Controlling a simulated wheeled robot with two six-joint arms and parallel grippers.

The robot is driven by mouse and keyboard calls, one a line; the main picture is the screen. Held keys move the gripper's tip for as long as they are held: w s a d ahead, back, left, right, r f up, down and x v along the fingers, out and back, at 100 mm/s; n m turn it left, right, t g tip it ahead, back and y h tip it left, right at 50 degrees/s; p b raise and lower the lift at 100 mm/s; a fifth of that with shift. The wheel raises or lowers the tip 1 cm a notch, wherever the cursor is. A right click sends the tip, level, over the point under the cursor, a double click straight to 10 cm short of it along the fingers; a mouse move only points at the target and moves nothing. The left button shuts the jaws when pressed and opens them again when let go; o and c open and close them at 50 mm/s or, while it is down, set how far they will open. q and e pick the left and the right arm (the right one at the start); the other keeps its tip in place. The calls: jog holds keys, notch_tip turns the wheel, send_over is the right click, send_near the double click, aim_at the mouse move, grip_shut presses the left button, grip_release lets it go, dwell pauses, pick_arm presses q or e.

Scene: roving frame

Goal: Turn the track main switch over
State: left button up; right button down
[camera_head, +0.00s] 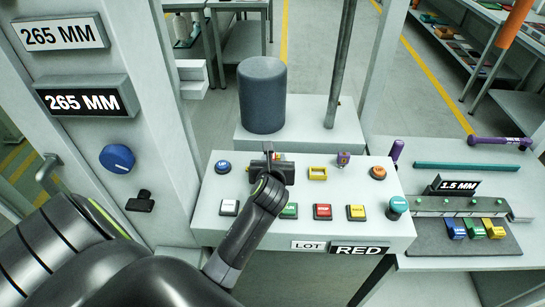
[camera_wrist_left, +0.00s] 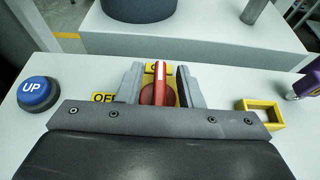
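The main switch is a red handle (camera_wrist_left: 160,88) with a white stripe, on a yellow plate. In the left wrist view the handle stands about upright, its stripe toward the far, partly hidden label. An "OFF" label (camera_wrist_left: 104,97) shows at its left. My left gripper (camera_wrist_left: 160,84) is open, with one grey finger on each side of the handle. Yellow shows between handle and fingers, so they look apart. In the head view my left gripper (camera_head: 268,160) is over the back of the console (camera_head: 225,228) and hides most of the switch. My right gripper is not in view.
A blue "UP" button (camera_head: 223,167) is left of the switch, a yellow frame (camera_head: 318,173) right. Lit push buttons, including a red one (camera_head: 322,212), line the front. A dark cylinder (camera_head: 262,95) and a metal post (camera_head: 340,65) stand behind. A panel with a blue knob (camera_head: 117,158) is at left.

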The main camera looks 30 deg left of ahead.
pick_arm(q)
jog(key=shift+s, duration=0.1)
grip_shut()
